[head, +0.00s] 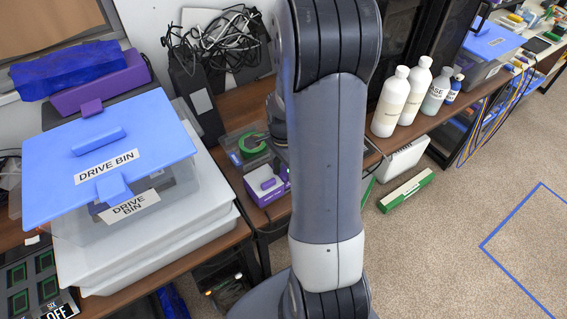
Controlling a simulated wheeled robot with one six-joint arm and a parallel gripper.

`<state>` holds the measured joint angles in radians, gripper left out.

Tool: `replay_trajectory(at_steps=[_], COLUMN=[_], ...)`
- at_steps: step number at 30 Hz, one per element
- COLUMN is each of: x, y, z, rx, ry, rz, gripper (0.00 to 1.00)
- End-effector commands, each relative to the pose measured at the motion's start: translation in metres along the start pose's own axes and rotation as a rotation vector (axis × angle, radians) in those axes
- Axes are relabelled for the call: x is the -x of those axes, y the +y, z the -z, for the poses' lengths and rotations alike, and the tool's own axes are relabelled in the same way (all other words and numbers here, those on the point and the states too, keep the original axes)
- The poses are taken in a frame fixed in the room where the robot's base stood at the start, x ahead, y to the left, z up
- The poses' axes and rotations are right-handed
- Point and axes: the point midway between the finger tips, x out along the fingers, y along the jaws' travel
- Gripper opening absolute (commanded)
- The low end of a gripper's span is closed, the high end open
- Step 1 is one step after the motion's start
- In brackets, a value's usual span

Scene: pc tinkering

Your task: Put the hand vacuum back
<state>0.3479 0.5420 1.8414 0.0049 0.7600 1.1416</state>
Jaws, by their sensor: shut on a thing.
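I cannot make out a hand vacuum in the head view. My own arm stands upright through the middle of the picture and covers part of the bench and whatever is behind it. My gripper does not show; only a dark rounded part of my arm shows at the left of the upper link. Whether anything is held cannot be seen from here.
A blue-lidded drive bin (150,152) stands on pale cases at the left. A purple box (266,186) and white bottles (391,102) stand on benches. A green-and-white box (405,191) lies on the floor. Blue tape (508,274) marks clear carpet at right.

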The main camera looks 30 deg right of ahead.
Motion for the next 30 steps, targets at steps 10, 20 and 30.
replay_trajectory(at_steps=[10, 20, 30], x=[-0.0023, -0.0047, -0.0047], y=[-0.0005, -0.0005, -0.0003], z=[0.0003, 0.0003, 0.0001], rx=[0.000, 0.000, 0.000], ry=[0.001, 0.001, 0.000], rz=[0.002, 0.002, 0.001], gripper=[0.19, 0.19, 0.78])
